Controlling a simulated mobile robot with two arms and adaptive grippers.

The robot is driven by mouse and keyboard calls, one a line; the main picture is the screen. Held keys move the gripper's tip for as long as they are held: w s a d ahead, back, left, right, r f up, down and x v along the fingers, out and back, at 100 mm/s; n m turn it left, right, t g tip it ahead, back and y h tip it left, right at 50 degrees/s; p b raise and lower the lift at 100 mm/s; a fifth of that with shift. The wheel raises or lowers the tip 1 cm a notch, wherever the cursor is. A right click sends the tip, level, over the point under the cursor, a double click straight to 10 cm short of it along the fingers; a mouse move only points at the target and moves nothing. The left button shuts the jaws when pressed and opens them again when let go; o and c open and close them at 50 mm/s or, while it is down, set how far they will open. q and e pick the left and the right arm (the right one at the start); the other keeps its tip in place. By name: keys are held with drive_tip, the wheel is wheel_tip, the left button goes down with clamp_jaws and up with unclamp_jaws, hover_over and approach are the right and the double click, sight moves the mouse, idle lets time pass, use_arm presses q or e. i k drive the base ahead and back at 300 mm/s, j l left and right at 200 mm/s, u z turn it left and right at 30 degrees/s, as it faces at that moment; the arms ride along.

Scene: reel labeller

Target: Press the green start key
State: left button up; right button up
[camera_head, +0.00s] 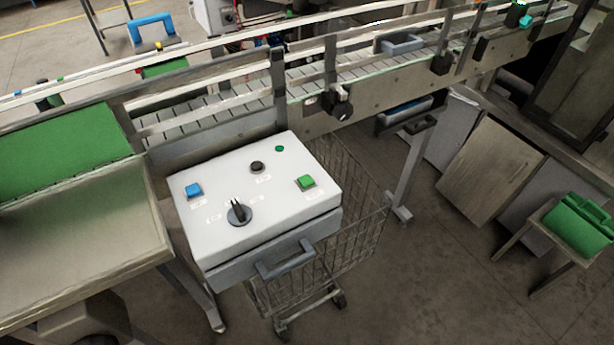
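The white control box (225,178) stands in the middle of the head view, with its sloped top facing me. A round dark button (257,166) and a small round green piece (280,149) are toward the back. Nothing covers the green key. Neither of my grippers is in view.
A wire cart (352,225) stands beside and below the box. A conveyor (375,80) with rails runs behind it. A table with a green panel (60,160) is at the left. A stool with a green case (578,225) is at the right. Floor is open at the lower right.

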sight(306, 182)
drive_tip(key=k+j, duration=0.15)
drive_tip(key=j, duration=0.2)
drive_tip(key=k+j+u, duration=0.1)
drive_tip(key=j, duration=0.2)
drive_tip(key=k+j, duration=0.2)
drive_tip(key=j, duration=0.15)
drive_tip(key=k+j+u, duration=0.1)
drive_tip(key=j, duration=0.25)
drive_tip(key=k+j, duration=0.15)
drive_tip(key=j, duration=0.2)
